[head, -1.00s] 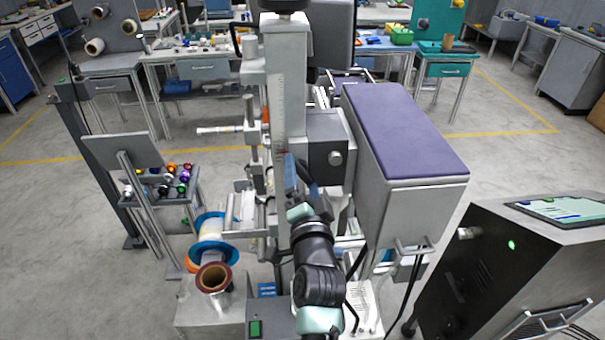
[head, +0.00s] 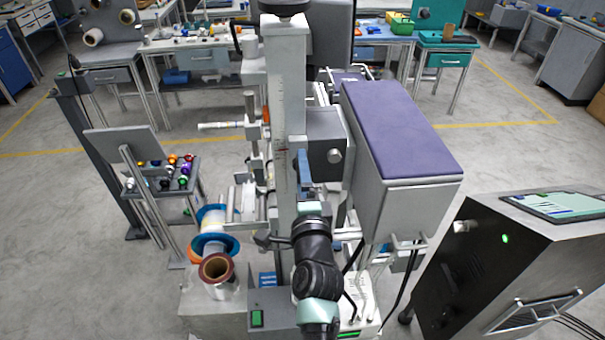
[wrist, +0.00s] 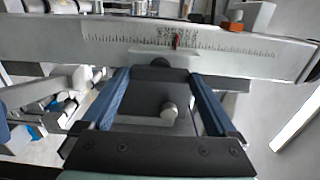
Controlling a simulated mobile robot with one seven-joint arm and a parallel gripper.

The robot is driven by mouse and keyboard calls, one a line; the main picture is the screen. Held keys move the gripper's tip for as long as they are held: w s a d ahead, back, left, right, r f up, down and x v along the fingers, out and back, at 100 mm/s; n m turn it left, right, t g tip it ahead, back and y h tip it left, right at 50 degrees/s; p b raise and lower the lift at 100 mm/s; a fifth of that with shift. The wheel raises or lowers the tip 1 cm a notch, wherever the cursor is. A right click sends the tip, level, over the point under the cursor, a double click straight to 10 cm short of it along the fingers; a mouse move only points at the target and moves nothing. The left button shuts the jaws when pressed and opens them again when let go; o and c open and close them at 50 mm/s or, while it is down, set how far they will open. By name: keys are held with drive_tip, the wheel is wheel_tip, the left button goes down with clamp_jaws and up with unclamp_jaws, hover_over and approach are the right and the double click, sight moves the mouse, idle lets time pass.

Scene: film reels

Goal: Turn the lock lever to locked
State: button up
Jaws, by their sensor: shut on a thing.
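My gripper (head: 303,158) is raised against the front of the upright scaled column (head: 287,75). In the wrist view its two blue fingers (wrist: 160,74) stand well apart, on either side of a dark piece with a rounded end (wrist: 158,73). The jaws are shut on this piece, which appears to be the lock lever; the fingers hide its sides. It lies close to the column's scale (wrist: 110,37), near a red pointer mark (wrist: 177,41). I cannot read a locked or unlocked mark.
A grey box with a round knob (head: 335,156) sits right of the column, beside a large purple-topped housing (head: 405,125). Film reels (head: 215,270) stand at the lower left. A black cabinet (head: 500,265) stands at the right.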

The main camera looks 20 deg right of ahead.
idle(0.3)
drive_tip(key=o, duration=1)
drive_tip(key=shift+s, duration=0.1)
drive_tip(key=p+v, duration=0.5)
drive_tip(key=v, duration=0.7)
drive_tip(key=shift+s, duration=0.4)
drive_tip(key=shift+a, duration=0.15)
